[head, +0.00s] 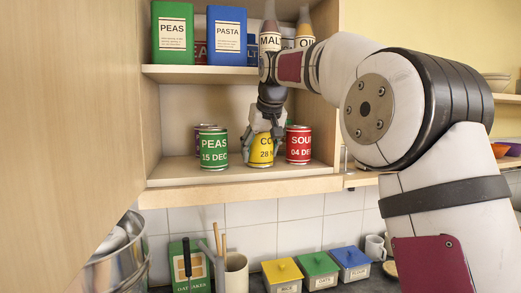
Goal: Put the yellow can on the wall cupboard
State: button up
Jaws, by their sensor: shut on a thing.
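The yellow can (262,156) stands upright at the lower shelf of the open wall cupboard (240,187), between a green can and a red can. My gripper (266,134) comes down from above and is shut on the yellow can near its top, hiding part of its upper edge and label. The can's base appears at shelf level; I cannot tell whether it touches the shelf board.
A green peas can (213,149) is close on the left, a purple can behind it. A red soup can (298,145) is close on the right. The upper shelf (190,73) holds boxes and bottles above my wrist. An open cupboard door (70,110) fills the left.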

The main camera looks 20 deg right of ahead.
jog(key=o, duration=1.6)
jog(key=shift+b+v, duration=0.85)
jog(key=shift+v, duration=5.25)
